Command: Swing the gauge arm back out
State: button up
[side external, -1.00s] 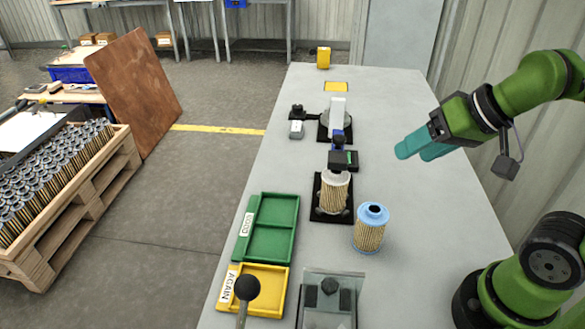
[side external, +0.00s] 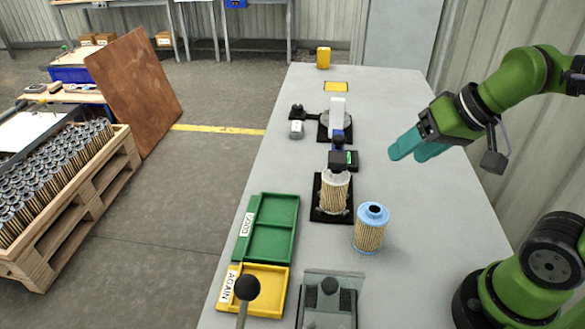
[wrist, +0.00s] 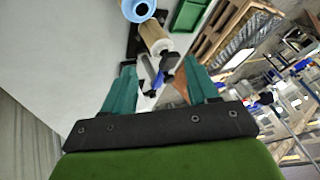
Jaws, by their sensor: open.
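The gauge arm (side external: 338,144), with a blue section and a dark head (side external: 337,160), reaches from the white gauge post (side external: 337,112) toward a cartridge. Its dark head sits over or against the top of the white-capped pleated cartridge (side external: 334,194), which stands upright on a black base plate (side external: 318,213). The exact contact cannot be told. The arm's blue part also shows between my fingers in the wrist view (wrist: 158,80). My gripper (side external: 405,150) has teal fingers, is open and empty, and hangs above the table to the right of the gauge. A blue-capped cartridge (side external: 370,230) stands upright front right of the base plate.
A green tray (side external: 270,227) labelled GOOD and a yellow tray (side external: 265,279) labelled AGAIN lie at the front left. A glass-topped fixture (side external: 328,298) is at the front edge. A yellow box (side external: 323,57) stands far back. The table's right side is clear.

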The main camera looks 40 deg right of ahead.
aim_at(339, 137)
jog(key=shift+w+d+r+n+g+h, duration=0.75)
jog(key=shift+w+r+g, duration=1.3)
jog(key=shift+w, duration=2.7)
jog(key=shift+w+d+r+n+g+h, duration=0.2)
jog(key=shift+w+r+n+g, duration=1.05)
jog(key=shift+w+r, duration=2.55)
jog(key=f, duration=0.6)
jog(key=w+f, duration=0.1)
jog(key=f, duration=0.5)
jog(key=w+f, duration=0.1)
jog(key=f, duration=0.5)
jog(key=shift+a+f, duration=0.1)
jog(key=shift+f, duration=0.15)
jog(key=shift+c, duration=0.4)
grip_shut()
